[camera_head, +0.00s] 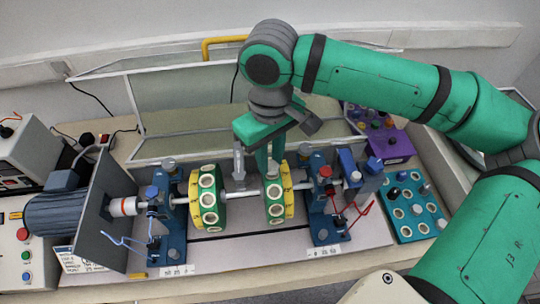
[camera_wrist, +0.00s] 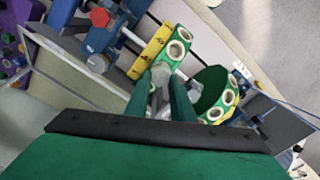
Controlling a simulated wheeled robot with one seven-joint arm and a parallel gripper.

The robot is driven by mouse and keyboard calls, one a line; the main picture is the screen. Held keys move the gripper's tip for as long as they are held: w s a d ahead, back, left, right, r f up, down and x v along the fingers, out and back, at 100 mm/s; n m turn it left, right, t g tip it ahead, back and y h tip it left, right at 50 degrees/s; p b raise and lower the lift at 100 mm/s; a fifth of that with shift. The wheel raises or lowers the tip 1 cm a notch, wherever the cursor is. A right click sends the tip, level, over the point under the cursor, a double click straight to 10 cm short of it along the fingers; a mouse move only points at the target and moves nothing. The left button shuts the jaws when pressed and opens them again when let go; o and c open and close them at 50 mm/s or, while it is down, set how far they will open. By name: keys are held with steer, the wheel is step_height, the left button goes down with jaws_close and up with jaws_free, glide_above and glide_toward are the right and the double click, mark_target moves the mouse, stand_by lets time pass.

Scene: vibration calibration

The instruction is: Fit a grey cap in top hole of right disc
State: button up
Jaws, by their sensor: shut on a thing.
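The right disc (camera_head: 275,211) is green with a yellow scale band and white-rimmed holes, mounted on the horizontal shaft. My gripper (camera_head: 269,172) points down at its top edge, with the fingertips close over the rim. In the wrist view, the fingers (camera_wrist: 161,84) are shut on a small grey cap (camera_wrist: 160,73), beside the right disc (camera_wrist: 172,54). The top hole is hidden by the fingers and cap, so I cannot tell whether the cap is in it. The left disc (camera_head: 205,197) also shows in the wrist view (camera_wrist: 222,100).
Blue bearing stands (camera_head: 322,212) flank the shaft. A teal tray (camera_head: 408,230) with several holes and caps lies at right, a purple box (camera_head: 395,144) behind it. The motor (camera_head: 65,214) is at left.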

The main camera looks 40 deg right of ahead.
steer(key=shift+f, duration=0.7)
stand_by(0.5)
steer(key=o, duration=1.1)
step_height(320, 180, up, 11)
steer(key=shift+f, duration=0.1)
